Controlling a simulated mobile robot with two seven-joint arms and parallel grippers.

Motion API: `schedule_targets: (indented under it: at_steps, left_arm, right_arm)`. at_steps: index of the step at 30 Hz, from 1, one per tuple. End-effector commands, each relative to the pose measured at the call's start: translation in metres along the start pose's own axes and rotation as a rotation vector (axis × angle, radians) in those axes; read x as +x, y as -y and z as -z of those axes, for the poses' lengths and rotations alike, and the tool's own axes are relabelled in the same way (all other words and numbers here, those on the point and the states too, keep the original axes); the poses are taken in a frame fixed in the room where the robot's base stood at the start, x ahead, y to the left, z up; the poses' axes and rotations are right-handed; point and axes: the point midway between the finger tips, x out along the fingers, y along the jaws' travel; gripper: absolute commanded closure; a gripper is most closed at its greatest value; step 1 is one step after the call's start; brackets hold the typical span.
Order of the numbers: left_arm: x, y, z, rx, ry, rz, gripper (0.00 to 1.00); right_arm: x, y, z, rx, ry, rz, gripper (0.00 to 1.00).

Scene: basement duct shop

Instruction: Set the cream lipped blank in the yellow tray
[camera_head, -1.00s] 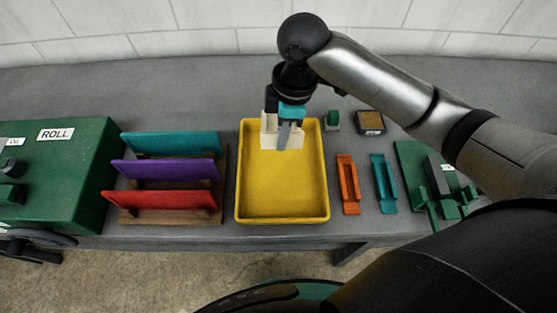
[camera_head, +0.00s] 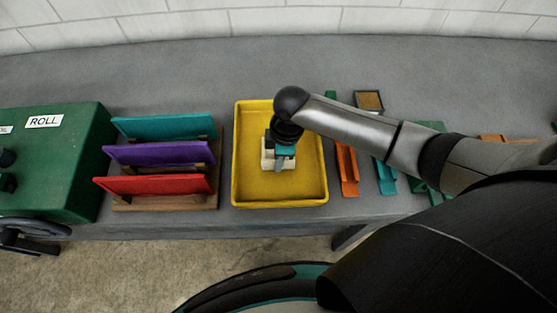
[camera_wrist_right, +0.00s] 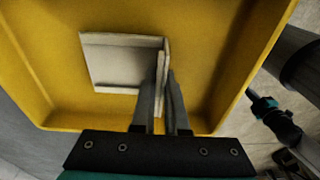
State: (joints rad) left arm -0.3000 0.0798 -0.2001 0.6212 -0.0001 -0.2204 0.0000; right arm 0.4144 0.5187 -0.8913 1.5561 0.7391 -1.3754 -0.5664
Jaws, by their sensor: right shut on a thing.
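The yellow tray (camera_head: 253,190) stands on the grey bench, left of the orange and teal channel pieces. The cream lipped blank (camera_head: 266,158) is inside the tray's outline, partly hidden behind my right gripper (camera_head: 281,165). In the right wrist view the blank (camera_wrist_right: 115,62) has a flat face and raised lips, and my right gripper (camera_wrist_right: 168,88) is shut on its upright lip. The blank is low over the tray floor (camera_wrist_right: 215,40); I cannot tell if it touches. My left gripper is not in view.
A rack left of the tray holds teal (camera_head: 165,127), purple (camera_head: 160,152) and red (camera_head: 153,185) panels. A green machine marked ROLL (camera_head: 60,150) stands at the far left. An orange channel (camera_head: 347,168) and a teal channel (camera_head: 385,178) lie close right of the tray.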

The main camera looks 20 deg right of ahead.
Motion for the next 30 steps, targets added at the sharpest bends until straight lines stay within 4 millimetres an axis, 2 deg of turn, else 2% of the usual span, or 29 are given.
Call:
schedule_targets:
  at_steps: [12,13,20,30]
  left_arm:
    - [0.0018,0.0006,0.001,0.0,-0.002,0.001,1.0]
    - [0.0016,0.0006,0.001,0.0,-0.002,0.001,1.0]
    - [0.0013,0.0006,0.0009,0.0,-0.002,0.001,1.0]
    - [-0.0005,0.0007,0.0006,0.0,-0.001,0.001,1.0]
  right_arm:
    - [0.0063,-0.0003,-0.0008,-0.001,0.0,-0.001,1.0]
    - [0.0062,-0.0002,-0.0009,-0.001,0.0,0.0,0.86]
    - [0.0056,-0.0002,-0.0008,-0.001,0.0,0.0,0.6]
    - [0.0008,-0.0005,-0.0002,0.0,-0.001,-0.002,0.58]
